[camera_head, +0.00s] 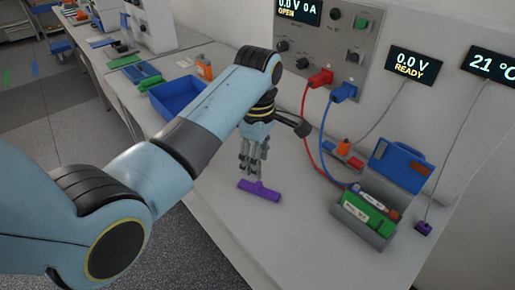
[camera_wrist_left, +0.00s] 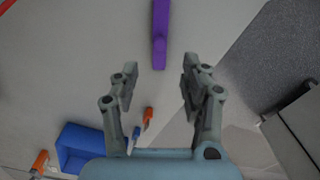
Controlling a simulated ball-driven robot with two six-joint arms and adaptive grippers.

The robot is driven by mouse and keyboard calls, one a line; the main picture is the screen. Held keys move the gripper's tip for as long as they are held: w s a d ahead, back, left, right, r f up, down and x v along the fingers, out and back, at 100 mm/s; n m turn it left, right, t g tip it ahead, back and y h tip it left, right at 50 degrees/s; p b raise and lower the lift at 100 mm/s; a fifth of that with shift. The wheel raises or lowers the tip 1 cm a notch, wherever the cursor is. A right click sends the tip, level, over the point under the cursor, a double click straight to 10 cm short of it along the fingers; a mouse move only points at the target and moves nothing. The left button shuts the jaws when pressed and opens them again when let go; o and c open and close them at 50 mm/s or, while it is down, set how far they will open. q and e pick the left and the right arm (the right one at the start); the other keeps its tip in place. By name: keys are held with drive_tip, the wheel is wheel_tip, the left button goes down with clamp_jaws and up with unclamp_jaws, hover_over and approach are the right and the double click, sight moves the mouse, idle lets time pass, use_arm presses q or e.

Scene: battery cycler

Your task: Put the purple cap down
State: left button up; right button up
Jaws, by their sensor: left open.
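The purple cap (camera_head: 262,190) is a long bar with a short stub, and it lies on the white bench in the head view. In the left wrist view the cap (camera_wrist_left: 161,30) shows at the top, beyond the fingertips. My left gripper (camera_head: 252,172) points down just above and behind the cap, and its fingers hide a little of it. In the left wrist view the left gripper (camera_wrist_left: 158,80) has its fingers spread wide with nothing between them. My right gripper is not in view.
A panel (camera_head: 325,45) with red and blue plugs stands behind. Their cables hang to the bench right of my gripper. A grey holder (camera_head: 362,228) with a green block and a blue case (camera_head: 400,165) stand at right. A blue tray (camera_head: 178,98) sits behind my arm. The front bench is clear.

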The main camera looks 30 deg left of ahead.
use_arm(q)
drive_tip(key=shift+r, duration=1.65)
drive_tip(key=s+a+f+m+t, duration=0.1)
drive_tip(key=s+a+f+m, duration=0.15)
drive_tip(key=s+m, duration=0.7)
drive_tip(key=s+a+r+m+t, duration=0.1)
drive_tip(key=s+r+m+t, duration=0.35)
drive_tip(key=s+m, duration=0.8)
drive_tip(key=s+a+f+n+g+b, duration=0.15)
drive_tip(key=f+b, duration=0.25)
drive_tip(key=f, duration=0.9)
drive_tip(key=s+f+g+y+b, duration=0.15)
drive_tip(key=f+b, duration=0.25)
drive_tip(key=f, duration=0.8)
drive_tip(key=s+a+f+n+h+b, duration=0.1)
drive_tip(key=s+f+b, duration=0.15)
drive_tip(key=f, duration=1.05)
drive_tip(key=s+f+g+b, duration=0.1)
drive_tip(key=s+f+b, duration=0.3)
drive_tip(key=s+f, duration=0.4)
drive_tip(key=s+a+f+b, duration=0.1)
drive_tip(key=s+f+b, duration=0.4)
drive_tip(key=s+f, duration=0.4)
wheel_tip(320, 180, down, 5)
drive_tip(key=shift+s+a+f+g, duration=0.1)
drive_tip(key=shift+s+a+g, duration=0.1)
drive_tip(key=shift+g, duration=0.15)
